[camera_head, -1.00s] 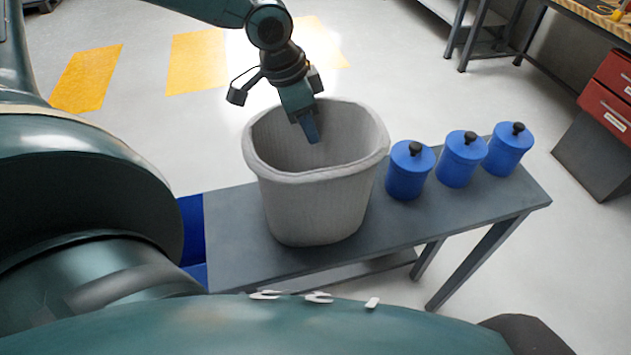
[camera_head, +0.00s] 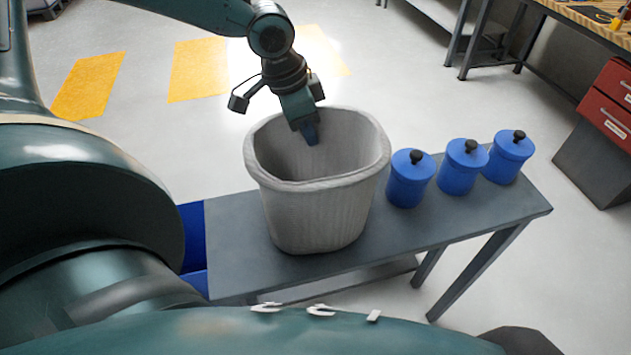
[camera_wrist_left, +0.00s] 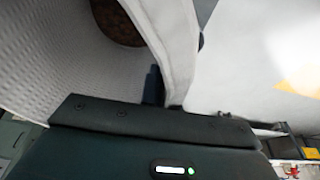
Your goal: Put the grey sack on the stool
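The grey sack (camera_head: 315,215), a wide open-topped container with a thick rim, stands upright on a long grey bench (camera_head: 235,245). My left gripper (camera_head: 311,134) reaches down at the sack's far rim, with a blue fingertip showing inside the opening. In the left wrist view a finger (camera_wrist_left: 152,85) is beside the sack's pale rim (camera_wrist_left: 172,45), against the inner wall. The other finger is hidden, so I cannot tell whether it is closed on the rim. Something brown (camera_wrist_left: 118,22) shows inside the sack. No stool is clearly recognisable. My right gripper is out of view.
Three blue lidded canisters (camera_head: 460,168) stand in a row on the bench, right of the sack. A blue object (camera_head: 193,235) shows at the bench's left end. A workbench and a red drawer unit (camera_head: 608,105) are at the right. Floor behind is open.

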